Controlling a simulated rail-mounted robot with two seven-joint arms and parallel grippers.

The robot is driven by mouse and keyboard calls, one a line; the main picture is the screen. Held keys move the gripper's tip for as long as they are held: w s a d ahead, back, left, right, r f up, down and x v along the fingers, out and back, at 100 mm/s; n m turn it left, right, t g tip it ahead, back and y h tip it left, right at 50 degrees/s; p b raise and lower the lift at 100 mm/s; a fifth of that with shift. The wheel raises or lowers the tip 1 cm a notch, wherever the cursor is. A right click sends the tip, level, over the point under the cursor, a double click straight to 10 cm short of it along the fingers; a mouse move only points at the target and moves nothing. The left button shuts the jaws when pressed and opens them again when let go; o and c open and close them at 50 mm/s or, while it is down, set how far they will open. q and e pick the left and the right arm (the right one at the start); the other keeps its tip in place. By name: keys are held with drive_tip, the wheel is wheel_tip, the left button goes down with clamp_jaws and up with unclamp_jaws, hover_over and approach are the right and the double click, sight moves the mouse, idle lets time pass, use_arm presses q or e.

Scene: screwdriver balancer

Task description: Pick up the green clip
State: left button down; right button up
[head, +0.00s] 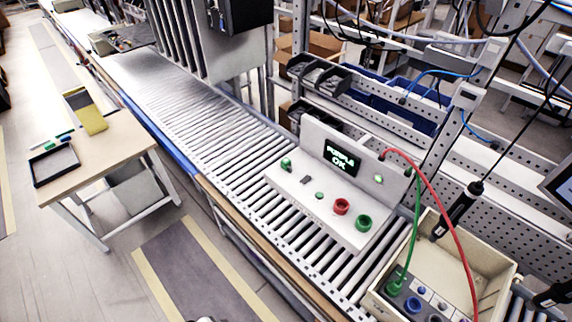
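A small green piece (66,133), which looks like the green clip, lies on the small light-topped table (115,143) at the left, behind a dark shallow tray (55,166). It is too small to make out its shape. Neither of my grippers can be made out in the head view. A sliver of something grey shows at the bottom edge, too little to identify.
A yellow and grey holder (86,111) stands at the table's back. A roller conveyor (225,130) runs diagonally, carrying a panel (328,187) reading "PURPLE OK". A beige box (459,265) with red and green cables sits lower right. A black screwdriver (460,209) hangs above it.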

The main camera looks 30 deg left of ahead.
use_arm(q)
drive_tip(key=c, duration=1.8)
unclamp_jaws()
drive_tip(key=o, duration=1.1)
drive_tip(key=shift+w+a, duration=0.1)
